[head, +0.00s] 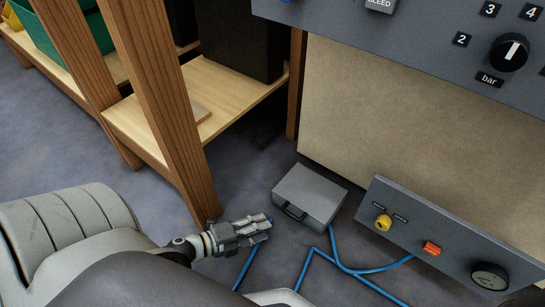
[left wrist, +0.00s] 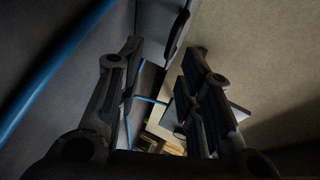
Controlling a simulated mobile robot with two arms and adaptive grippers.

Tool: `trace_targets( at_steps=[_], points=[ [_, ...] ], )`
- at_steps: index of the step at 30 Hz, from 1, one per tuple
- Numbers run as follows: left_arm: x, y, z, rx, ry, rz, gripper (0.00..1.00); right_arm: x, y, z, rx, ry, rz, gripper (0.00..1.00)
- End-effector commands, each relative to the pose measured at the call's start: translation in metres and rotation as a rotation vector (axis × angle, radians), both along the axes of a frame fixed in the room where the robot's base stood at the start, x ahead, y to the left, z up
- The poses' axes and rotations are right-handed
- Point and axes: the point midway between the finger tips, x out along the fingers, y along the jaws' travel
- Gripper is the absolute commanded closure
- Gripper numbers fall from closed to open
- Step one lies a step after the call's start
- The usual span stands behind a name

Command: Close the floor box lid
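The floor box (head: 312,192) is a grey box on the floor in the middle of the head view. Its flat grey top looks down on its body, and I see no clear gap. A black handle (head: 293,212) is on its near side. My left gripper (head: 268,226) is low over the floor, just left of the handle and apparently apart from the box. In the left wrist view its two fingers (left wrist: 164,62) stand apart with nothing between them. My right gripper is not in view.
A wooden shelf post (head: 180,120) stands close behind my left gripper. Blue hoses (head: 335,258) run over the floor near the box. A grey panel (head: 455,245) with a yellow knob, a red button and a gauge stands to the right. A larger control panel (head: 420,45) overhangs at the top.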

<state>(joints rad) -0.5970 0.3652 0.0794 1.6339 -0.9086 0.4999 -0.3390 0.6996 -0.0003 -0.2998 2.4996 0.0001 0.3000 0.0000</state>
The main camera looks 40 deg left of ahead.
Motion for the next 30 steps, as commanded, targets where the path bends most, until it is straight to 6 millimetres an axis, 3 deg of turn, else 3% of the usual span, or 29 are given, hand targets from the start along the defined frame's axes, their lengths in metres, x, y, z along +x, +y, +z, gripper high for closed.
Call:
trace_targets(
  at_steps=[3, 8, 26, 30],
  points=[
    [-0.016, 0.007, 0.006, -0.001, 0.0, -0.002, 0.66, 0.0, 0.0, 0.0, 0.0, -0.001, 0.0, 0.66],
    [-0.025, 0.012, 0.011, 0.0, -0.003, -0.002, 0.66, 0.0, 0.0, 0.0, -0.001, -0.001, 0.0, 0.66],
    [-0.027, 0.012, 0.012, -0.001, -0.004, -0.003, 0.66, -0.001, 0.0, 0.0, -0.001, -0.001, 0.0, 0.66],
    [-0.026, 0.012, 0.023, -0.001, -0.004, -0.003, 0.66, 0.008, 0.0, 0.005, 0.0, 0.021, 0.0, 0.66]
  ],
)
